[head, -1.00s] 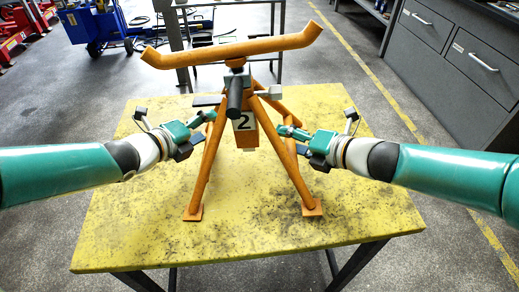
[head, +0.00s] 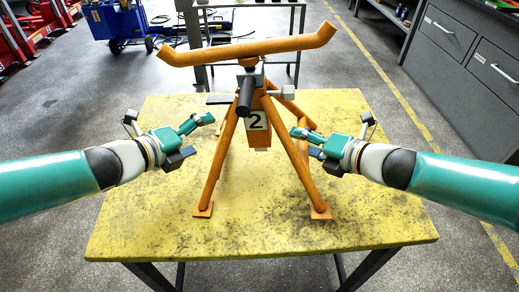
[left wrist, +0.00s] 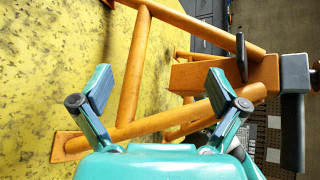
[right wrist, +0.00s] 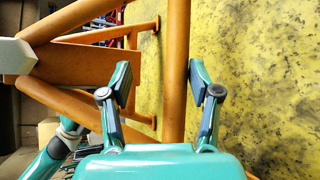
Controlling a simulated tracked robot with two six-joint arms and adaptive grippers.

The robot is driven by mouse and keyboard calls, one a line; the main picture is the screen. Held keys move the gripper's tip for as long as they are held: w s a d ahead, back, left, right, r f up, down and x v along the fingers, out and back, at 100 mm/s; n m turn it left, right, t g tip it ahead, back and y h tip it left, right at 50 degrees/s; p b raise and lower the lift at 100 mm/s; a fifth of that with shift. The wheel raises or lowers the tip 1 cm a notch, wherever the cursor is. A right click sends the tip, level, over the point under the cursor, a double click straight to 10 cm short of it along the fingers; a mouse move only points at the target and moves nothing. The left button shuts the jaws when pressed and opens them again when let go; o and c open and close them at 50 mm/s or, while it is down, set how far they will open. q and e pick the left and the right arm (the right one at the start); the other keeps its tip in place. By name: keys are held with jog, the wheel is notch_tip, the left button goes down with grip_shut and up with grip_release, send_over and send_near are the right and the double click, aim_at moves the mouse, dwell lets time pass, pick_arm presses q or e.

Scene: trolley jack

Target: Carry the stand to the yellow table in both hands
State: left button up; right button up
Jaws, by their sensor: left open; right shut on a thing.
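The orange stand (head: 247,53), marked with a 2, stands upright with its feet on the yellow table (head: 130,225). A long bar with upturned ends tops it, and a dark handle points towards me. My left gripper (head: 208,119) is open and empty, a little left of the stand's left leg. In the left wrist view, its spread fingers (left wrist: 160,82) face the orange legs with a gap. My right gripper (head: 298,133) is shut on the stand's right leg. In the right wrist view, that leg (right wrist: 176,50) runs between its fingers. The far legs are partly hidden.
Grey drawer cabinets (head: 455,60) stand at the right. A metal-framed bench (head: 300,35) is behind the table, with a blue machine (head: 115,22) and red jacks (head: 30,30) at the back left. The table's front and left are clear.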

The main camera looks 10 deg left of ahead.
jog(key=shift+a+r, duration=0.1)
jog(key=shift+r, duration=0.25)
jog(key=o, duration=0.6)
jog(key=shift+o, duration=0.2)
jog(key=shift+s, duration=0.1)
jog(key=shift+f, duration=0.2)
jog(key=v, duration=1.2)
jog(key=shift+r, duration=0.1)
